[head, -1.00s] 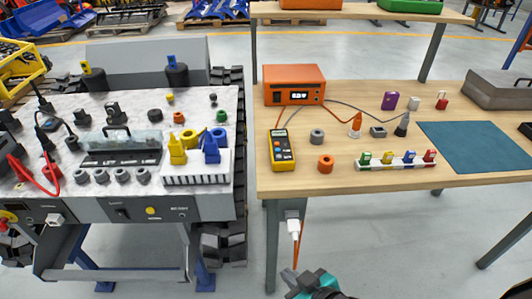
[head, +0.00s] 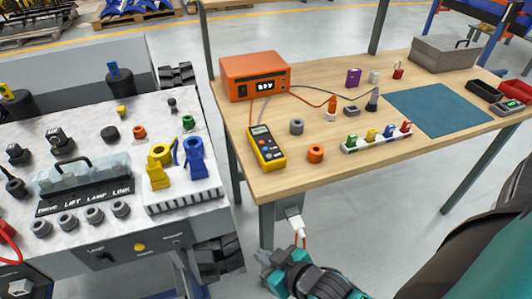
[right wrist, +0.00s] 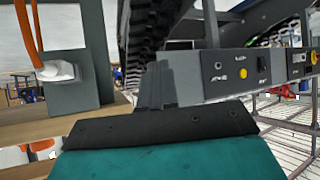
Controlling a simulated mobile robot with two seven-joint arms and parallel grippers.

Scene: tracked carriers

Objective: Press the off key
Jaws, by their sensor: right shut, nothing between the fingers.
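I cannot single out a key labelled off; the small labels are too blurred to read. The grey front panel under the left worktop carries a yellow button (head: 139,246) and a black switch (head: 103,256). The yellow button also shows in the right wrist view (right wrist: 243,74), right of and beyond my fingers, apart from them. An orange instrument (head: 256,76) with a lit display and a yellow multimeter (head: 267,147) stand on the wooden table. My right gripper (head: 268,258) is shut and empty, low in front of the gap between the benches. My left gripper is out of view.
A white plug (head: 296,224) with an orange cable sits in a socket box by the wooden table's leg, just above my right gripper. Black tracks (head: 218,258) stand beside the grey panel. Yellow and blue parts stand on a white rack (head: 184,193). The floor between the benches is clear.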

